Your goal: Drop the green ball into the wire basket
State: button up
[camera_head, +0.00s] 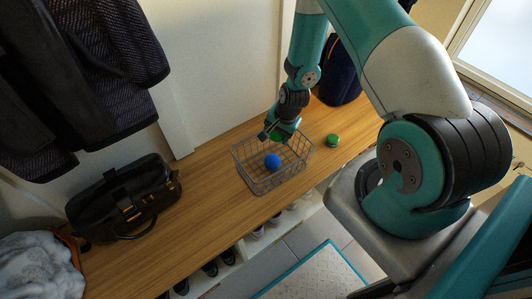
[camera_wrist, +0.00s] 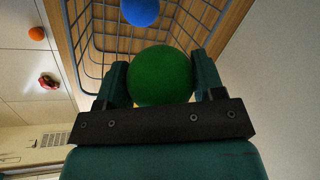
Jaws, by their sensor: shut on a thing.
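The green ball (camera_wrist: 160,76) is held between the two fingers of my gripper (camera_wrist: 160,85) in the wrist view.
A small green round object (camera_head: 332,140) sits on the bench (camera_head: 205,190) right of the basket. A black bag (camera_head: 124,197) stands at left, a dark blue bag (camera_head: 343,75) at back. An orange ball (camera_wrist: 37,33) and a red object (camera_wrist: 48,81) lie on the floor.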

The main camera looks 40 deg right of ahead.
jog(key=shift+d+f+b, duration=0.1)
jog(key=shift+f+b, duration=2.2)
jog(key=shift+f, duration=0.7)
jog(key=shift+r, duration=0.1)
jog(key=o, duration=1)
jog(key=shift+r, duration=0.1)
jog(key=p+v, duration=0.1)
jog(key=v, duration=1.6)
jog(key=shift+s+r+p, duration=0.1)
jog(key=shift+s+p, duration=0.1)
jog(key=shift+p, duration=0.2)
